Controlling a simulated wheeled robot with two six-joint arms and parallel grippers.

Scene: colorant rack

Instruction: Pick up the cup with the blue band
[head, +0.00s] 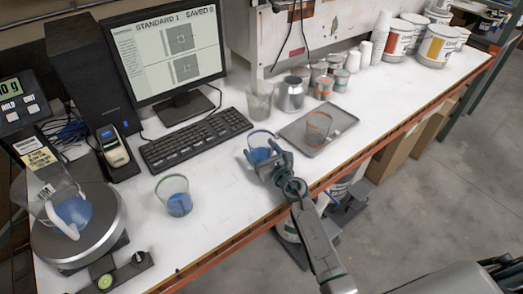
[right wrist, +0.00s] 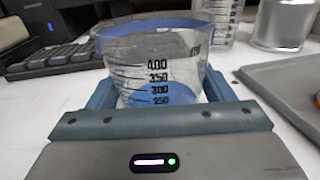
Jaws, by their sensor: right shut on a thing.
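The cup with the blue band (head: 262,141) is a clear measuring cup with blue contents, near the middle of the white bench. In the right wrist view the cup (right wrist: 157,65) fills the middle, with its blue rim and black graduation marks showing; its base is hidden. My right gripper (head: 266,160) is shut on this cup, one finger on each side of it. Whether its base touches the bench I cannot tell. My left gripper is not in view.
A cup with a green band (head: 174,195) stands to the left. A grey tray (head: 342,144) holds a cup with a red band (head: 317,124) to the right. A keyboard (head: 195,139), a clear cup (head: 259,101) and a metal can (head: 291,94) stand behind. A scale (head: 100,238) stands at the left.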

